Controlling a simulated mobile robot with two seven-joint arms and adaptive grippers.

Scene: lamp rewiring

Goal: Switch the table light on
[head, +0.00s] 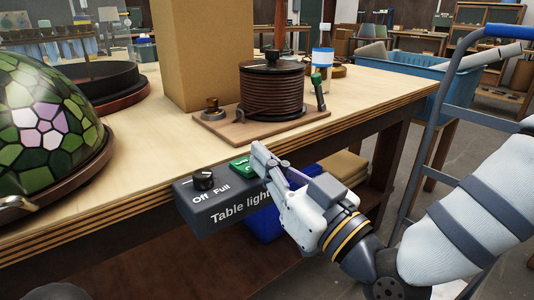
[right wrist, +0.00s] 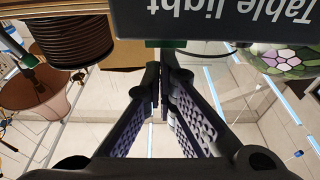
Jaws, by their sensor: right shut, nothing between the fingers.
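The dark grey control box marked "Table light" (head: 222,208) is mounted at the table's front edge. A black knob (head: 203,180) sits above the words "Off" and "Full" on it. A green switch (head: 240,166) with white lettering is to the right of the knob, partly hidden by my right gripper (head: 259,150). The right gripper is shut and empty, its tips close beside the green switch; I cannot tell whether they touch. In the right wrist view the box (right wrist: 225,18) shows upside down, with the shut fingers (right wrist: 160,82) just below it. My left gripper is not in view.
A stained-glass lampshade (head: 45,130) stands at the left of the table (head: 150,165). A cable spool (head: 272,90) on a wooden board and a cardboard box (head: 203,50) are behind the control box.

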